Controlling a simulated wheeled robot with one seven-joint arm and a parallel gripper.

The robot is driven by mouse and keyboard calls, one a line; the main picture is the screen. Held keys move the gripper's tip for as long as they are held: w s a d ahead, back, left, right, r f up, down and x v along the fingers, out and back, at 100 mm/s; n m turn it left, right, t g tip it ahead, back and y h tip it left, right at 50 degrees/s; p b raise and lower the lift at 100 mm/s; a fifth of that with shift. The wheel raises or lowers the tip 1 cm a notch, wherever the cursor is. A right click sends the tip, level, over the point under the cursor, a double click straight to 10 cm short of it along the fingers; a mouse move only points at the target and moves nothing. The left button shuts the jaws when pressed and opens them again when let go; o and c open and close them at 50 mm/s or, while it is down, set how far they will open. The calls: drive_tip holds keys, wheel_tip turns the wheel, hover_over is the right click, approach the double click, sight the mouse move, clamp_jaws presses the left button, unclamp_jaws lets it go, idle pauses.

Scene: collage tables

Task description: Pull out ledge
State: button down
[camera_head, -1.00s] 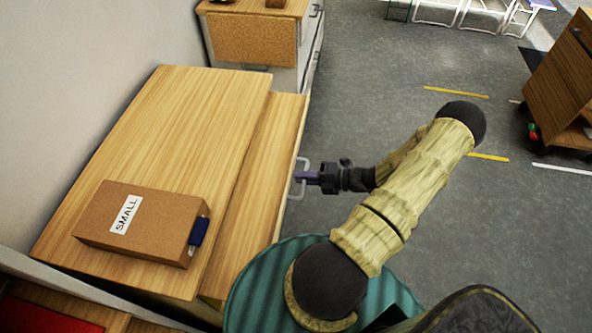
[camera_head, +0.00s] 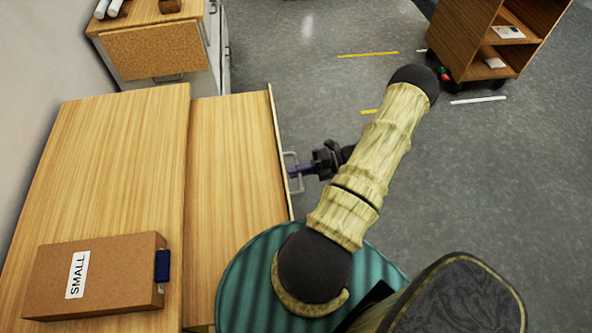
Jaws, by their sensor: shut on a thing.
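The ledge (camera_head: 232,165) is a light wooden pull-out board beside and slightly below the wooden table top (camera_head: 115,165). It sticks out to the right of the table and has a thin front edge with a grey metal handle (camera_head: 293,185). My gripper (camera_head: 300,170) is at this handle, shut on it from the right. Part of my gripper's wrist is hidden behind my arm.
A brown box labelled SMALL (camera_head: 115,270) with a dark blue item (camera_head: 162,266) at its side lies on the table top. A wooden cabinet (camera_head: 160,50) stands behind. A wheeled wooden shelf (camera_head: 480,40) stands at the upper right. The grey floor (camera_head: 470,170) on the right is clear.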

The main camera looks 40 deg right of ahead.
drive_tip(key=c, duration=1.5)
unclamp_jaws()
drive_tip(key=b+v, duration=0.3)
drive_tip(key=v, duration=1.4)
drive_tip(key=shift+s+d, duration=0.1)
drive_tip(key=shift+d, duration=0.1)
drive_tip(key=shift+r, duration=0.1)
